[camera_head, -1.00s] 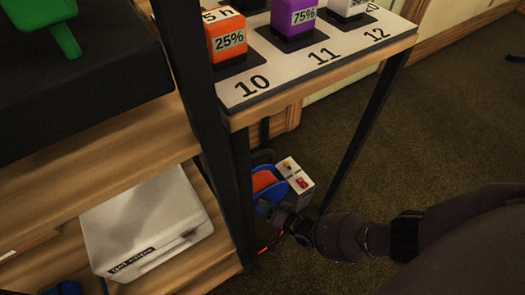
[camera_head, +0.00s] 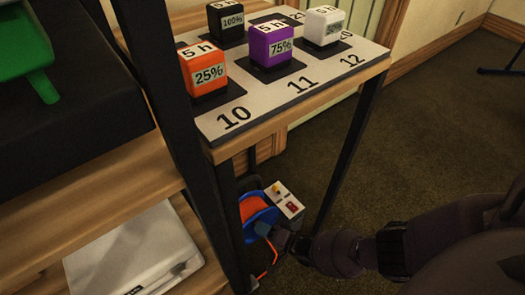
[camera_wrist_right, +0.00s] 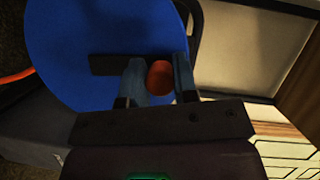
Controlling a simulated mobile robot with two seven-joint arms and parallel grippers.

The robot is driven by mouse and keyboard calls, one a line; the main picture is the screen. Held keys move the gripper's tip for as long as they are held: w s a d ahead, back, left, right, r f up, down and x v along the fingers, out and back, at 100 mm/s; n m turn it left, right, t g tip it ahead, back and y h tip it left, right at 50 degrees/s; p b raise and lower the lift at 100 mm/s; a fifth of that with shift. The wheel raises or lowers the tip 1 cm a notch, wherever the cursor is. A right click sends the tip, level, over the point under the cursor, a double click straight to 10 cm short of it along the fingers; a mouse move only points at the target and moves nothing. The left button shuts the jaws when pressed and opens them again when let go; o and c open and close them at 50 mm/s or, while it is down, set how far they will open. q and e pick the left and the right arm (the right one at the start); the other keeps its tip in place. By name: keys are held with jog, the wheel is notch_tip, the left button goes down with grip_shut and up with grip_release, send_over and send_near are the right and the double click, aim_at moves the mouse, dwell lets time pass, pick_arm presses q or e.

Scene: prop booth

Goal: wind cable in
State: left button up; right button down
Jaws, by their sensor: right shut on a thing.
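A cable reel with a blue drum side (camera_head: 262,222) and wound orange cable (camera_head: 252,207) stands low beneath the numbered shelf in the head view. A length of orange cable hangs from its lower front. My right gripper (camera_head: 275,236) is at the reel's side. In the right wrist view, the blue disc (camera_wrist_right: 85,40) fills much of the picture, with a dark crank bar (camera_wrist_right: 105,64) across it. The fingers of my right gripper (camera_wrist_right: 160,80) are shut on an orange-red crank knob (camera_wrist_right: 159,78). My left gripper is not in view.
A grey box with a yellow knob and red switch (camera_head: 287,202) adjoins the reel. The numbered shelf (camera_head: 290,98) carries several battery blocks above it. Dark shelf legs (camera_head: 350,155) flank the reel. A white case (camera_head: 130,255) lies on the lower left shelf. Open carpet is at the right.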

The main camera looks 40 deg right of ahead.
jog(key=c, duration=0.9)
grip_release()
jog(key=p+v, duration=0.2)
jog(key=v, duration=0.9)
